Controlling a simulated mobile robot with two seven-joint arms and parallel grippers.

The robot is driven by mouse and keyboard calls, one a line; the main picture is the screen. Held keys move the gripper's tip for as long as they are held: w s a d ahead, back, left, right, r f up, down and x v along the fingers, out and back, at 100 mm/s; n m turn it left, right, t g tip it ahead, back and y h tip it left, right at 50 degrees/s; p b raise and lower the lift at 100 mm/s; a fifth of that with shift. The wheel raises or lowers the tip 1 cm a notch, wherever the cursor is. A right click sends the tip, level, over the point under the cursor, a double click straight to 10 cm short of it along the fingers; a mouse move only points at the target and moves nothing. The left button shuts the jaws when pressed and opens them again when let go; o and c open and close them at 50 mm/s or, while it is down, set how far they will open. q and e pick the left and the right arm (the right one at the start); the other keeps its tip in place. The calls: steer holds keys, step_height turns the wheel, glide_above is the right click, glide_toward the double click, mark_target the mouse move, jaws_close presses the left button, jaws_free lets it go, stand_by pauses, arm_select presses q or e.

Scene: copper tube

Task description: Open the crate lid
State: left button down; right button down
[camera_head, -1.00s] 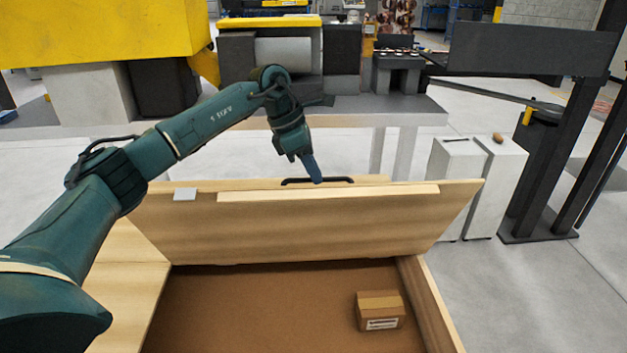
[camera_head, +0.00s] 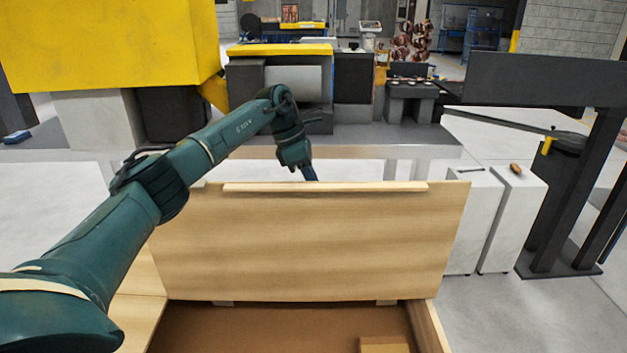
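The wooden crate (camera_head: 431,325) stands in front of me with its lid (camera_head: 310,245) raised on the far side, close to upright. The lid's inner face is toward me, with a wooden batten (camera_head: 325,187) along its top edge. Hinges show at its lower edge. My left gripper (camera_head: 309,174) is at the lid's top edge, a little left of its middle. Its fingertips go behind the lid, and the black handle is hidden there, so I cannot tell its grip. My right gripper is not in view.
A small cardboard box (camera_head: 384,345) lies inside the crate at the right. Two white cabinets (camera_head: 512,215) and a dark metal frame (camera_head: 560,190) stand to the right. A grey bench (camera_head: 400,137) with machines is behind the lid.

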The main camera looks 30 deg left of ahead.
arm_select(q)
steer(key=shift+s+f, duration=0.2)
steer(key=shift+f, duration=0.55)
steer(key=c, duration=1.9)
jaws_free()
steer(key=shift+c, duration=0.2)
steer(key=o, duration=0.3)
steer(key=shift+w+a+f, duration=0.1)
steer(key=shift+w, duration=0.15)
steer(key=shift+o, duration=0.7)
steer(key=shift+s+r, duration=0.1)
steer(key=shift+r, duration=0.2)
steer(key=shift+a+r, duration=0.15)
steer(key=shift+r, duration=0.1)
steer(key=b+v, duration=0.1)
steer(key=v, duration=1.1)
steer(key=shift+r, duration=0.25)
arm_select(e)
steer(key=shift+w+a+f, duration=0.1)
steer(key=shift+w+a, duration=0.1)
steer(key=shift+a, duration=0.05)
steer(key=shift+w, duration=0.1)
